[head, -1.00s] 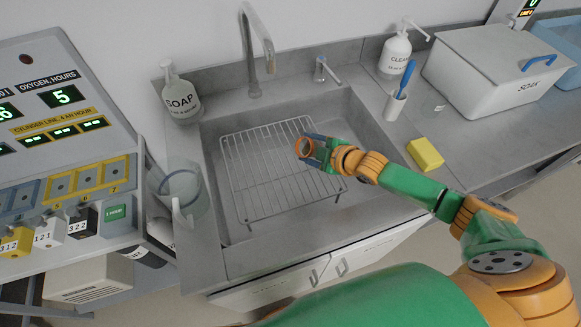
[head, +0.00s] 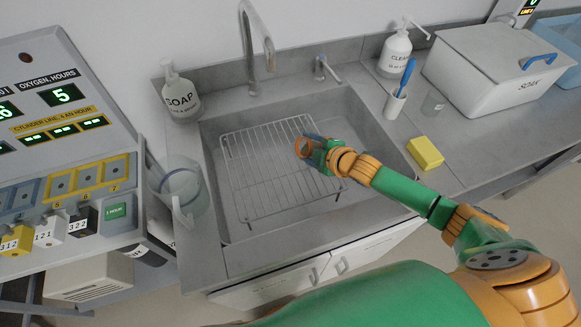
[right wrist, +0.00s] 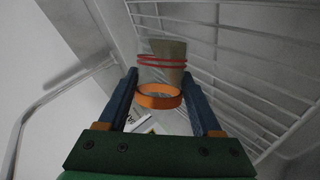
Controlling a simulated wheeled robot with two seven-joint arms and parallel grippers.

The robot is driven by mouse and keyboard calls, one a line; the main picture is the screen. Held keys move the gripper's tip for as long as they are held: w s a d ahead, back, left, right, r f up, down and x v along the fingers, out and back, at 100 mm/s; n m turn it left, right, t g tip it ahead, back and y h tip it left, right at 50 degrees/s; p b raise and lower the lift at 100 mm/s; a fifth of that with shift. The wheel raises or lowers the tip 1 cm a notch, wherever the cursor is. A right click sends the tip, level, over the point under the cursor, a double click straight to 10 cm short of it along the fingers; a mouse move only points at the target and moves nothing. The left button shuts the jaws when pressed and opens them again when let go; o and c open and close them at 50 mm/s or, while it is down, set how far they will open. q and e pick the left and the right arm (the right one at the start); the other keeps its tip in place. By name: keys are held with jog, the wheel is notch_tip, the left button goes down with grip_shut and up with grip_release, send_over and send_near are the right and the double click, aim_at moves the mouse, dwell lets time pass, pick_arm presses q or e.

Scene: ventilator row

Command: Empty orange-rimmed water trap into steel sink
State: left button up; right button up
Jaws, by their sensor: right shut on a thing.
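My right gripper (head: 314,150) is over the wire rack in the steel sink (head: 235,222). It is shut on the orange-rimmed water trap (head: 302,147), whose rim faces left in the head view. In the right wrist view, the orange rim (right wrist: 158,97) lies between my blue fingers (right wrist: 162,100). Beyond it shows a dull brownish cup shape with red bands (right wrist: 162,60); I cannot tell if it is the trap's body. Any water inside cannot be made out. My left gripper is not in view.
The wire rack (head: 262,180) lies in the sink, below the tap (head: 262,40). A soap bottle (head: 181,98) stands at the back left and a clear bucket (head: 184,190) at the left. A yellow sponge (head: 425,152) and a small clear cup (head: 433,103) are on the right counter.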

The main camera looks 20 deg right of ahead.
jog(key=shift+a+f+h+b, duration=0.1)
jog(key=shift+f+h+b, duration=0.15)
jog(key=shift+h+b, duration=0.05)
jog(key=shift+a+r+n+h, duration=0.1)
jog(key=shift+r+n+h, duration=0.1)
jog(key=shift+n+h, duration=0.4)
dwell(0.7)
jog(key=shift+s+a+r+n+t+h+b, duration=0.2)
jog(key=shift+a+n+t+h+b, duration=0.1)
jog(key=shift+a+n+h+b, duration=0.35)
dwell(0.9)
jog(key=shift+a+r+n+h+p, duration=0.2)
jog(key=shift+a+n+h+p, duration=0.1)
jog(key=shift+n+h+p, duration=0.1)
dwell(1.2)
jog(key=shift+s+a+f+n+t+b, duration=0.15)
jog(key=shift+f+n+t+b, duration=0.1)
jog(key=shift+f+t+b, duration=0.15)
dwell(0.6)
